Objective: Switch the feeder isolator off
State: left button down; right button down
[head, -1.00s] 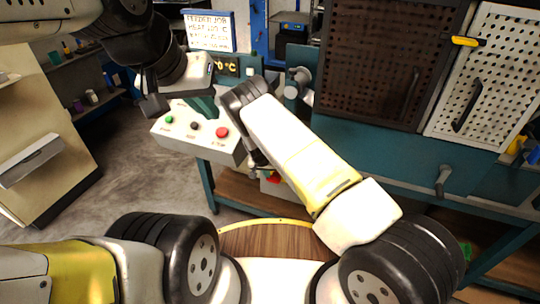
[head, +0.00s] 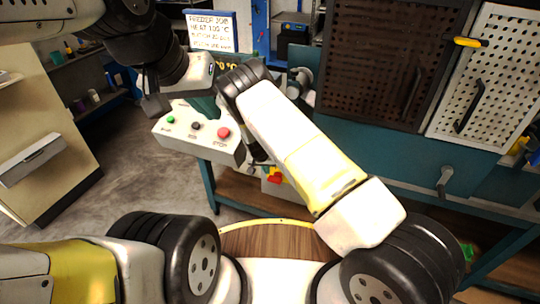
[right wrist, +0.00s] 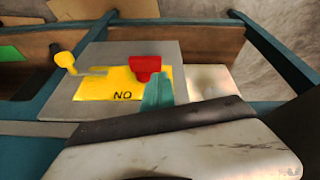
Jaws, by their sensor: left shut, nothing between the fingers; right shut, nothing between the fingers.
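The feeder isolator is a grey box (right wrist: 85,95) with a yellow plate (right wrist: 110,88) and a red handle (right wrist: 146,66), seen in the right wrist view. Letters on the plate read "NO" from this angle. My left gripper (head: 155,104) is shut and empty by the button box.
A white button box (head: 200,138) with green, black and red buttons stands at the bench's left end. A job sign (head: 212,32) stands behind it. Pegboard panels (head: 385,60) rise at the right.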

jog(key=v, duration=0.3)
jog(key=shift+s+r, duration=0.1)
jog(key=shift+r, duration=0.05)
dwell(0.3)
jog(key=s+d+r+y, duration=0.1)
jog(key=s+d+r, duration=0.25)
jog(key=r, duration=0.75)
jog(key=s+d+r+m+y, duration=0.15)
jog(key=d+r, duration=0.25)
jog(key=r, duration=0.7)
jog(key=s+d+r+n+y, duration=0.1)
jog(key=s+d+r, duration=0.25)
jog(key=r, duration=0.75)
jog(key=s+d+r, duration=0.6)
jog(key=s+r, duration=0.4)
jog(key=s+d+r+n+t, duration=0.1)
jog(key=s+d+r, duration=0.1)
jog(key=s, duration=0.5)
jog(key=s+d+r+n+t, duration=0.1)
jog(key=s+d, duration=0.1)
jog(key=s, duration=0.6)
jog(key=shift+d+r, duration=0.3)
jog(key=shift+r, duration=0.1)
jog(key=shift+s, duration=0.1)
